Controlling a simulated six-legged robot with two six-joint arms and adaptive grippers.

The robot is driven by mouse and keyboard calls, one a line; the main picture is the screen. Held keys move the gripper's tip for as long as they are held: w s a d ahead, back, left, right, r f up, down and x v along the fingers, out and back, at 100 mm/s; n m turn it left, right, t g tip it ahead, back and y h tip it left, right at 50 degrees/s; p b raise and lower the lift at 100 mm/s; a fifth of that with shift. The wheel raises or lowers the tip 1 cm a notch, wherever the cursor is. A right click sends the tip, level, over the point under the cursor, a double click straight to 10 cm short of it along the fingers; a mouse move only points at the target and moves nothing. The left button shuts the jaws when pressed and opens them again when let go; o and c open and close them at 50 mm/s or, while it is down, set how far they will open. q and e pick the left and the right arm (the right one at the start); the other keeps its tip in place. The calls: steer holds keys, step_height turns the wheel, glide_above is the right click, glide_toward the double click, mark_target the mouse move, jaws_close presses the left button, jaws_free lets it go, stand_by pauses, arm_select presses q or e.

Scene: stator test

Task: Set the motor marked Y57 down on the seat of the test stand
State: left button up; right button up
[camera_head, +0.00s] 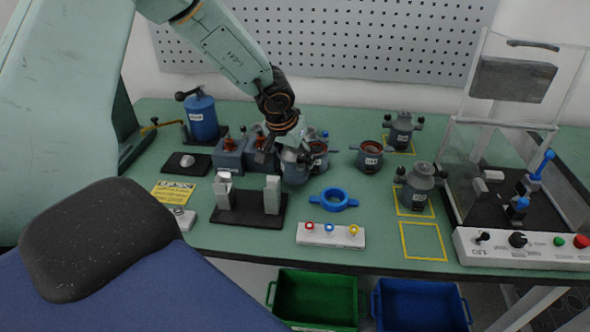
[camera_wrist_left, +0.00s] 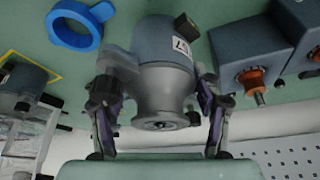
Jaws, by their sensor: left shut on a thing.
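My left gripper (camera_head: 290,150) reaches down at the back middle of the table and is shut on a grey motor (camera_head: 295,171). In the wrist view, the fingers (camera_wrist_left: 158,112) flank the motor (camera_wrist_left: 165,65), whose label is partly legible, so I cannot confirm Y57. I cannot tell whether it touches the table. The test stand (camera_head: 520,247) at the right has a clear guard, blue clamps (camera_head: 534,180) and a front control panel. Its dark inner floor shows, but I cannot make out the seat clearly. My right gripper is not in view.
A black base with two grey uprights (camera_head: 272,195), a blue ring (camera_head: 334,199) and a button box (camera_head: 331,235) lie in front. An empty yellow outline (camera_head: 423,241) is free.

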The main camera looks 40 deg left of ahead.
mark_target(294, 166)
arm_select(q)
steer(key=f, duration=0.1)
steer(key=f+b, duration=0.1)
steer(key=shift+s+f+b, duration=0.2)
steer(key=shift+f+b, duration=0.1)
steer(key=shift+f, duration=0.1)
steer(key=shift+w+f, duration=0.2)
steer(key=shift+w, duration=0.1)
steer(key=o, duration=1.4)
steer(key=shift+s, duration=0.15)
steer(key=o, duration=0.3)
steer(key=shift+s+r, duration=0.1)
steer(key=shift+s, duration=0.1)
steer(key=shift+o, duration=0.5)
steer(key=shift+w, duration=0.1)
steer(key=shift+w, duration=0.1)
